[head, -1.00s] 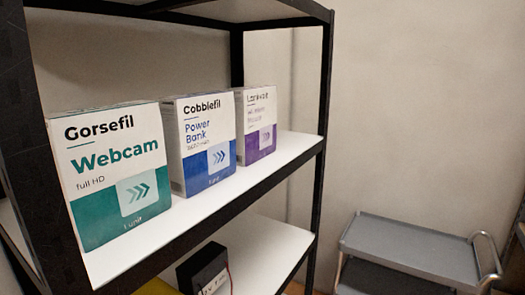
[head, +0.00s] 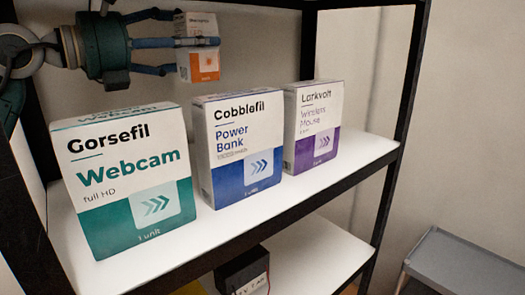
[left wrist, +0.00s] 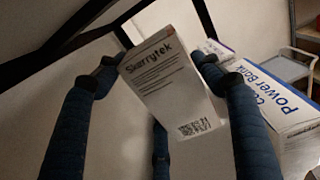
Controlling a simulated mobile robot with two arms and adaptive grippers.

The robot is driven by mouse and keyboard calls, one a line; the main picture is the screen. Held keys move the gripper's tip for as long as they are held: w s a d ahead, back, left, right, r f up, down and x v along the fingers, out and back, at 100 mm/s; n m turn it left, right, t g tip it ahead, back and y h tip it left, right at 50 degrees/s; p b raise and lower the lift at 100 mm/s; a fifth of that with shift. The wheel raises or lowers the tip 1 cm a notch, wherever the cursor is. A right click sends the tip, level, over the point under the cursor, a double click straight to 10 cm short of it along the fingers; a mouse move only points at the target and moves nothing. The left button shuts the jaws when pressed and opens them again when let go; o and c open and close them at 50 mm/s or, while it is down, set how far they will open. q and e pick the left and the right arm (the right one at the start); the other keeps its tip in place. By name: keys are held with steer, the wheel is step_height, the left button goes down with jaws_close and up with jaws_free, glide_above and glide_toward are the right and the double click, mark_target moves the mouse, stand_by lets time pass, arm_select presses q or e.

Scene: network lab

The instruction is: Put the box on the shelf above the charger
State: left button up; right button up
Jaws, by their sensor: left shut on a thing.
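My left gripper (head: 198,43) is at the upper left of the head view, shut on a small white and orange box (head: 206,63). It holds the box above and behind the row on the middle shelf (head: 290,205). In the left wrist view the held box (left wrist: 172,85) reads "Skarrytek" and sits tilted between the fingers (left wrist: 160,70). A black block with a white label (head: 238,272), possibly the charger, stands on the lower shelf (head: 325,262); its lower part is cut off by the frame. My right gripper is not in view.
On the middle shelf stand a green and white webcam box (head: 125,180), a blue and white power bank box (head: 240,150) and a purple and white mouse box (head: 313,125). Black posts (head: 400,120) frame the shelves. A grey cart (head: 465,260) stands at right.

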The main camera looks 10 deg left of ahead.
arm_select(q)
steer(key=shift+a+f, duration=0.1)
steer(key=shift+f, duration=0.25)
steer(key=shift+s+a+f+b, duration=0.1)
steer(key=shift+f+b, duration=0.2)
steer(key=shift+f, duration=4.55)
steer(key=shift+s+a+f+b, duration=0.1)
steer(key=shift+f+b, duration=0.15)
steer(key=shift+f, duration=4.55)
steer(key=shift+d, duration=0.1)
steer(key=shift+f, duration=0.15)
steer(key=o, duration=1.2)
steer(key=shift+c, duration=0.2)
